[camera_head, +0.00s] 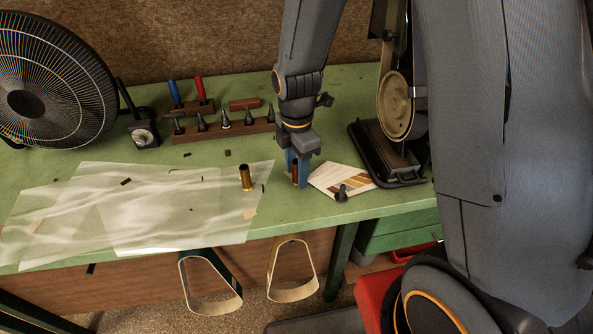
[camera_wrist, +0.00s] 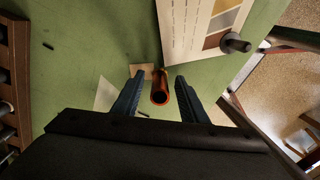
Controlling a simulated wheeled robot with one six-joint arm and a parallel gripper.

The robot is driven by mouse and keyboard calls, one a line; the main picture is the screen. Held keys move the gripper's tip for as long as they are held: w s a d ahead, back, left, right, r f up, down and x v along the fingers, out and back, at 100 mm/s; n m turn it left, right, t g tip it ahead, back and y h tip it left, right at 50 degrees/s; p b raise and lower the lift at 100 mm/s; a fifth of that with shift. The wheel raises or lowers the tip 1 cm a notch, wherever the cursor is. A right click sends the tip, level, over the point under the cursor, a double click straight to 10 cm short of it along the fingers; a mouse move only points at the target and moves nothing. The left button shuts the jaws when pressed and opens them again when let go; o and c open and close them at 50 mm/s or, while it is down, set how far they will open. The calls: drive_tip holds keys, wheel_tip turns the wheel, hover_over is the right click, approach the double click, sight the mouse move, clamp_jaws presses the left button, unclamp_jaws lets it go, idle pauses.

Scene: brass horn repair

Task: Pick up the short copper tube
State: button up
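The short copper tube (camera_wrist: 160,88) stands upright on the green bench, its open end facing the wrist camera. In the head view the tube (camera_head: 295,173) is partly hidden by the fingers. My gripper (camera_wrist: 159,84) is open, with one finger on each side of the tube. A gap shows between the tube and each finger in the wrist view. In the head view my gripper (camera_head: 298,170) points down, its fingers low beside the tube near the bench's front edge.
A brass tube (camera_head: 245,178) stands to the left, at the clear sheet (camera_head: 180,210). A printed card (camera_head: 338,177) with a small dark piece (camera_head: 341,193) lies to the right, beside a black-based machine (camera_head: 375,155). A tool rack (camera_head: 222,126) stands behind.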

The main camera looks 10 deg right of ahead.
clamp_jaws()
